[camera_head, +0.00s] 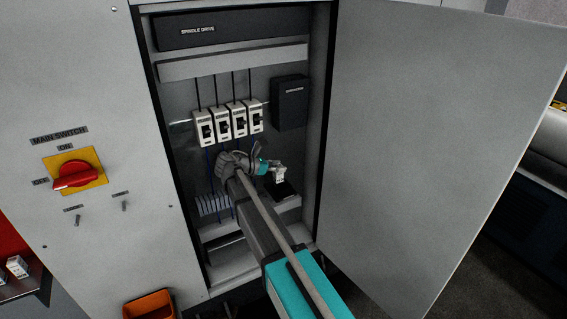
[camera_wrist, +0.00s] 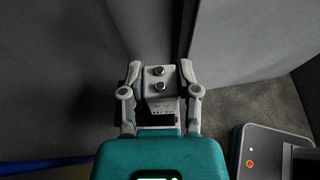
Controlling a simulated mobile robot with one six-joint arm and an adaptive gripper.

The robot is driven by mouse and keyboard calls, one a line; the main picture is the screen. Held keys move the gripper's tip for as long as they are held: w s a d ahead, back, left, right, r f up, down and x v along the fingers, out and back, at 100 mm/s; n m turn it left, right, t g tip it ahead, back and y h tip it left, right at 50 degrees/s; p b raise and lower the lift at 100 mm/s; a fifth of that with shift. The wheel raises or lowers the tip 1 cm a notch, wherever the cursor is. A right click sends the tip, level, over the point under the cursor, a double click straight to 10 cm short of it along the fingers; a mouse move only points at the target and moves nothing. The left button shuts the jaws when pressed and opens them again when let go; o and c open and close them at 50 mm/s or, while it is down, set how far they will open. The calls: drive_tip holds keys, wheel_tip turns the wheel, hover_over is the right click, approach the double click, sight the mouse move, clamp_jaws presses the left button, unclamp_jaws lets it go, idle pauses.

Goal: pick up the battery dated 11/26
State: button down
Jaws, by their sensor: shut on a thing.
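My gripper (camera_wrist: 160,74) is shut on a small white block, the battery (camera_wrist: 161,86), with two round metal terminals on its end. In the head view the white battery (camera_head: 280,175) hangs from my gripper (camera_head: 276,168) inside the open cabinet. It is in front of or above a dark square holder (camera_head: 284,191); I cannot tell whether they touch. The battery's face carries small dark print, too small to read, so the date cannot be told. Another small white block (camera_head: 17,267) with print stands on a shelf at the lower left.
The cabinet door (camera_head: 430,130) stands open on the right. Several breakers (camera_head: 225,125) and a black box (camera_head: 290,103) are mounted inside, above my gripper. A red main switch (camera_head: 75,175) is on the left panel. An orange bin (camera_head: 150,305) is below it.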

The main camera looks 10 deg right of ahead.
drive_tip(key=s+a+r+p, duration=0.5)
drive_tip(key=s+a+r, duration=0.1)
drive_tip(key=s, duration=0.2)
drive_tip(key=shift+s+a, duration=0.3)
idle(0.5)
